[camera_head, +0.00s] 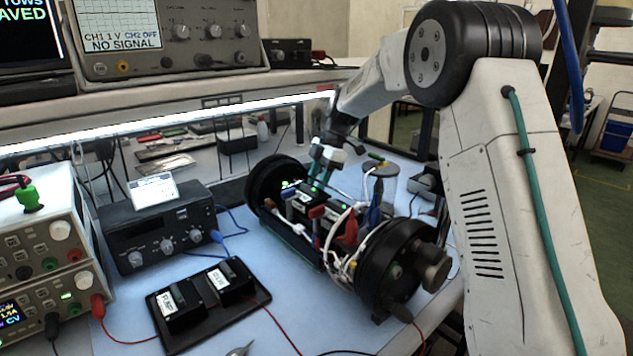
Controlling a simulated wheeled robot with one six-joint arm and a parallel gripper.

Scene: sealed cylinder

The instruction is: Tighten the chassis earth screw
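An opened cylinder chassis (300,243) lies on the blue bench mat, with a round black end cap (262,183) at the far left and another (392,262) at the near right. Between the caps are dark modules with white labels and green lights, white cables, and red and blue clips. My gripper (322,172) points down over the far part of the chassis, close above the modules. Its fingertips are small and dark against the parts, so I cannot tell whether they hold anything or touch. I cannot make out the earth screw.
A black box with knobs (165,232) and a board with two labelled blocks (208,302) are at left. Power supplies (48,255) stand at far left. A shelf edge (170,122) runs behind.

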